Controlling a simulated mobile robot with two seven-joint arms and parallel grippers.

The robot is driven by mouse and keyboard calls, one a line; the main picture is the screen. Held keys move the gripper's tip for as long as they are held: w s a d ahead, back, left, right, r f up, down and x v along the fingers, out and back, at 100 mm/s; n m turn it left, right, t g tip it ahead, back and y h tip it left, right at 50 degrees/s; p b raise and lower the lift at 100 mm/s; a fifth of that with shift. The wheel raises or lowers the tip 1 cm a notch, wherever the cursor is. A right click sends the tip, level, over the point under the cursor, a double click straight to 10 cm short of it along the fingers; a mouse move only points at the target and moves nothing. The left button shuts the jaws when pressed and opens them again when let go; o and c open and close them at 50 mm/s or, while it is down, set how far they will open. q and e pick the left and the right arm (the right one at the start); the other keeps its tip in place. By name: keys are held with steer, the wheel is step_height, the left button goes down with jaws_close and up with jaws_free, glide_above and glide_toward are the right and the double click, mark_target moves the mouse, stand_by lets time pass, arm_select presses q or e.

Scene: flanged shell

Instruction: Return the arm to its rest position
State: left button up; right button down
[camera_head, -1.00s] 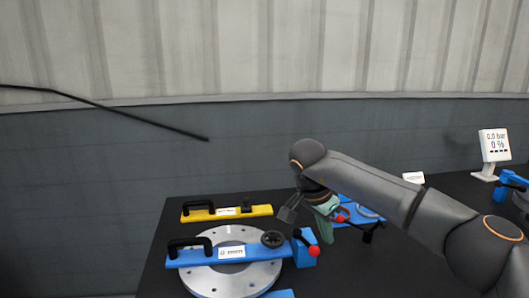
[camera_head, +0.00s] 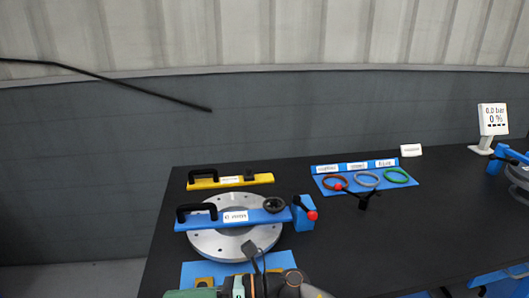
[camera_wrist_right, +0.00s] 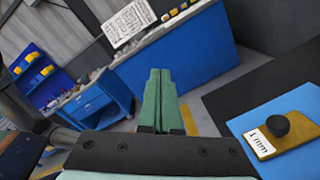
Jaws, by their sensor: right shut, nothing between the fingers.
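My right arm shows only at the bottom edge of the head view, and its gripper (camera_head: 190,293) is low in front of the steel flange. Its green fingers point left. In the right wrist view the two green fingers (camera_wrist_right: 158,100) lie together, shut with nothing between them. They are clear of the table, with floor and a distant blue cabinet behind them. My left gripper is not in view.
A steel flange (camera_head: 222,244) with a blue handled bar (camera_head: 213,222) lies on the black table. A yellow handled bar (camera_head: 245,181) is behind it. A blue mat (camera_head: 281,260) lies in front. A blue tray (camera_head: 323,169) holds three rings. A pressure display (camera_head: 493,119) stands far right.

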steer(key=w+d+f+m+t+h+p, duration=0.1)
steer(key=d+f+m+t+h, duration=0.1)
steer(key=d+m+t, duration=0.6)
steer(key=w+d+f+m+t+h, duration=0.2)
steer(key=d+f+m+t+h, duration=0.1)
steer(key=m, duration=1)
steer(key=w+d+f+m+t+h+p, duration=0.1)
steer(key=d+f+m+t+h, duration=0.1)
steer(key=d+m+t, duration=0.6)
steer(key=s+d+f+m+g+h+p, duration=0.1)
steer(key=s+d+f+m+g+h, duration=0.7)
steer(key=s+d+f+m, duration=0.5)
steer(key=s+f+m, duration=0.3)
steer(key=s+f, duration=0.1)
steer(key=shift+d+m, duration=0.15)
steer(key=shift+m, duration=0.25)
